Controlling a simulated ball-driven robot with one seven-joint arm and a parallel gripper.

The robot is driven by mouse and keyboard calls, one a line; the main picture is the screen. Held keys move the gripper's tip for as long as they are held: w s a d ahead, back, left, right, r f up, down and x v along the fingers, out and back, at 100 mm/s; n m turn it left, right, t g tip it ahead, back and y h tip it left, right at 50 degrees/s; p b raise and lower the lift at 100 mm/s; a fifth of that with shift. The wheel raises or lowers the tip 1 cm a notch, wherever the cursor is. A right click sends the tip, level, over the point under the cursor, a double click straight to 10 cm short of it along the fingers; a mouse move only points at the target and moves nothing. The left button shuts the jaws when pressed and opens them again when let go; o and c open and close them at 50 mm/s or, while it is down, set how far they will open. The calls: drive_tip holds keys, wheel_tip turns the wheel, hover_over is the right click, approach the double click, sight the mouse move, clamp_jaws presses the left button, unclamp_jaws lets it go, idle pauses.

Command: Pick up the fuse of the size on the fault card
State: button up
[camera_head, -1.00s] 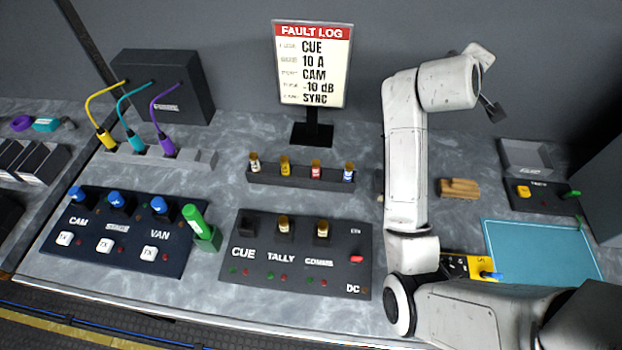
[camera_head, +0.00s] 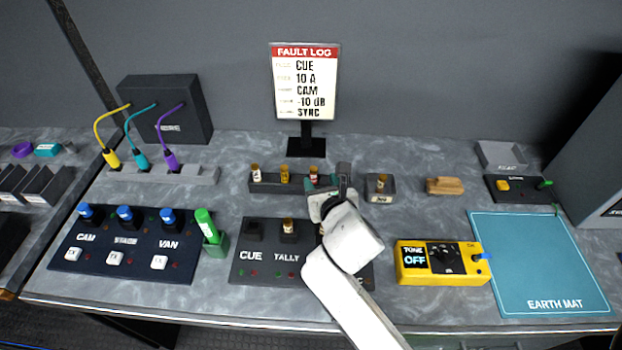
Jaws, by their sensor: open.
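The fault card (camera_head: 304,85) stands upright at the back and reads CUE, 10 A, CAM, -10 dB, SYNC. The fuse rack (camera_head: 270,187) lies in front of it. It holds a pale-banded fuse (camera_head: 255,172), a yellow-banded fuse (camera_head: 284,174) and a red-banded fuse (camera_head: 313,176), all upright. Its right end, where the blue-banded fuse stood, is hidden by my gripper. Fuse size marks are too small to read. My gripper (camera_head: 335,183) is open at the rack's right end, just right of the red-banded fuse. I cannot tell whether anything lies between its fingers.
A small grey box (camera_head: 381,192) with a fuse stands right of my gripper. In front is the CUE/TALLY panel (camera_head: 265,262), partly behind my arm, with an empty-looking CUE socket (camera_head: 254,231). A yellow TONE box (camera_head: 438,262) and blue earth mat (camera_head: 545,265) lie right.

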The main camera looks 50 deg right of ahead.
sight(315, 172)
drive_tip(key=x, duration=1)
drive_tip(key=shift+f, duration=0.1)
drive_tip(key=shift+c, duration=0.5)
clamp_jaws()
